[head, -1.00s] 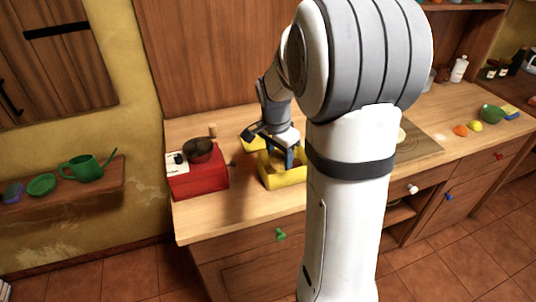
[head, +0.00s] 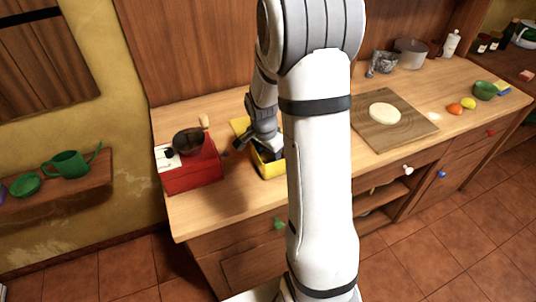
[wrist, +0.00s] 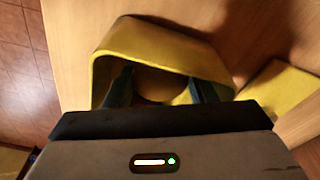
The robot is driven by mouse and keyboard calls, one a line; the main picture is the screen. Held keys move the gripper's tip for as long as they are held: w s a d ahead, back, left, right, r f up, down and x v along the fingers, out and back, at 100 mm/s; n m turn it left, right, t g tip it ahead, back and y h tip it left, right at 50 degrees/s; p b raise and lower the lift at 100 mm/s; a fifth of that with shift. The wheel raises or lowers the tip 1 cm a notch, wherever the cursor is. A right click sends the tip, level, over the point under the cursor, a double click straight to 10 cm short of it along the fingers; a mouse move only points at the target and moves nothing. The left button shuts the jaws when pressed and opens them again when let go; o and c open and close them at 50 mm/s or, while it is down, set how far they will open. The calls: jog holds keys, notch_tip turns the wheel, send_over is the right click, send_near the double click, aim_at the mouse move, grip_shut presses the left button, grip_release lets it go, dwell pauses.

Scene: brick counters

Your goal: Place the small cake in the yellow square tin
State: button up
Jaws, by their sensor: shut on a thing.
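The yellow square tin (head: 269,170) stands on the wooden counter to the right of a red box-shaped appliance. In the wrist view its wall (wrist: 150,38) curves around my fingers. My gripper (head: 270,152) reaches down into the tin, and its two dark fingers (wrist: 161,84) show inside the walls. Between the fingers is a round brownish thing, which looks like the small cake (wrist: 155,84). It is mostly in shadow, and I cannot tell whether it touches the tin's floor. In the head view my arm hides the cake and part of the tin.
The red appliance (head: 191,175) with a dark bowl stands close to the left of the tin. A flat yellow piece (wrist: 277,86) lies beside the tin. A cutting board (head: 395,135) with a pale round disc (head: 384,113) lies farther right. The counter's front strip is clear.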

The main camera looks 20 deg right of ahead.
aim_at(265, 157)
jog(key=shift+f, duration=0.2)
jog(key=o, duration=0.7)
jog(key=shift+r, duration=0.1)
notch_tip(265, 157, up, 11)
jog(key=a, duration=0.1)
jog(key=s+a+r+n, duration=0.2)
jog(key=s+a+n, duration=0.1)
jog(key=s, duration=0.3)
jog(key=s+a+r+n+t, duration=0.1)
jog(key=s+a+r+n, duration=0.1)
jog(key=s+n, duration=0.4)
jog(key=s+a+r+n+t+y, duration=0.1)
jog(key=s+a+r+n, duration=0.1)
jog(key=s, duration=0.5)
jog(key=shift+a+r+n+b, duration=0.2)
jog(key=shift+a+n+b, duration=0.15)
jog(key=shift+a+n, duration=0.7)
